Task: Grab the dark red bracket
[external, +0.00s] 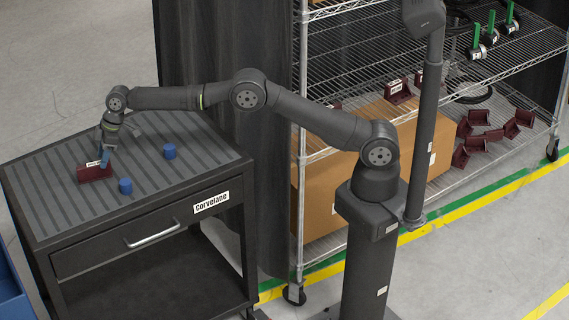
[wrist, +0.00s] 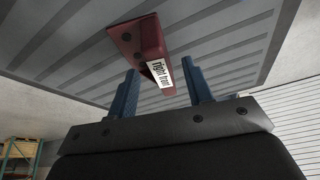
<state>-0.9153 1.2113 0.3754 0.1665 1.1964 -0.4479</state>
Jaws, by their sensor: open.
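The dark red bracket (external: 95,173) lies on the grey ribbed top of the cart (external: 140,203), near its left side. In the wrist view the bracket (wrist: 139,38) carries a white label reading "right front" and lies just beyond my fingertips, between their lines. My gripper (external: 105,160) points down at the bracket's right end in the external view. In the wrist view my gripper (wrist: 162,82) is open, with its two blue fingers apart and nothing held between them. Whether a finger touches the bracket cannot be told.
Two blue cylinders stand on the cart top, one nearer the front (external: 125,186) and one farther right (external: 169,151). A wire shelf (external: 355,60) at the right holds more dark red brackets (external: 480,140) and a cardboard box (external: 325,195).

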